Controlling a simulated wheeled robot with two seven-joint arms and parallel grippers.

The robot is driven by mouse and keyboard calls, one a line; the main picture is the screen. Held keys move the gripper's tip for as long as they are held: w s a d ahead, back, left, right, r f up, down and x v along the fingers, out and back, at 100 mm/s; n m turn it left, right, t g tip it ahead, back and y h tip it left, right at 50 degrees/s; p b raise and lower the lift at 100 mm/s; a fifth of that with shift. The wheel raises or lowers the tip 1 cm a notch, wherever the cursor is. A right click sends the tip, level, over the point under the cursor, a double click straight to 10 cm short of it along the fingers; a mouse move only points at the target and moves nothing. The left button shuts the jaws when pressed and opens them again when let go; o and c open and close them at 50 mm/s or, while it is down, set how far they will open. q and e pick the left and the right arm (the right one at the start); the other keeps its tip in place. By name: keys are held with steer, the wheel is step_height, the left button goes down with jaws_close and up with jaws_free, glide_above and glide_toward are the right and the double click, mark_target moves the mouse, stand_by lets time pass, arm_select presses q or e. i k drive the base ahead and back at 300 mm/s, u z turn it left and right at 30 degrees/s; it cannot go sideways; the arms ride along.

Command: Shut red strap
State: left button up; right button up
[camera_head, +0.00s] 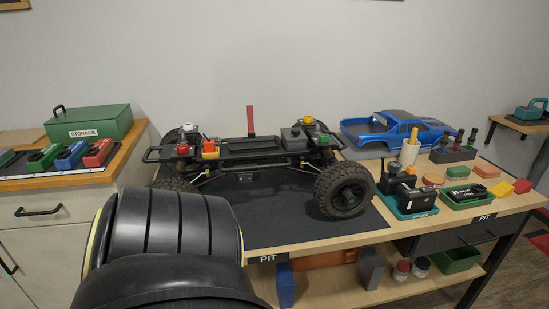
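The red strap (251,121) stands upright at the back edge of the RC crawler's chassis (255,150). It rises above the black battery tray in the middle of the chassis, and the tray looks empty. The crawler has no body on and stands on a dark mat (271,216) on the workbench. A large black link of my own arm fills the lower left and hides the crawler's front left area and part of the bench. Neither of my grippers is in view.
A blue car body (397,130) lies at the back right of the bench (410,231). A tool holder (407,195), trays and small coloured parts crowd the right side. A green storage box (92,124) and several coloured batteries (71,154) sit on the left cabinet.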

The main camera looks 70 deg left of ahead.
mark_target(249, 114)
steer(key=i, duration=2.1)
steer(key=u, duration=3.85)
steer(key=i, duration=0.5)
steer(key=u, duration=0.05)
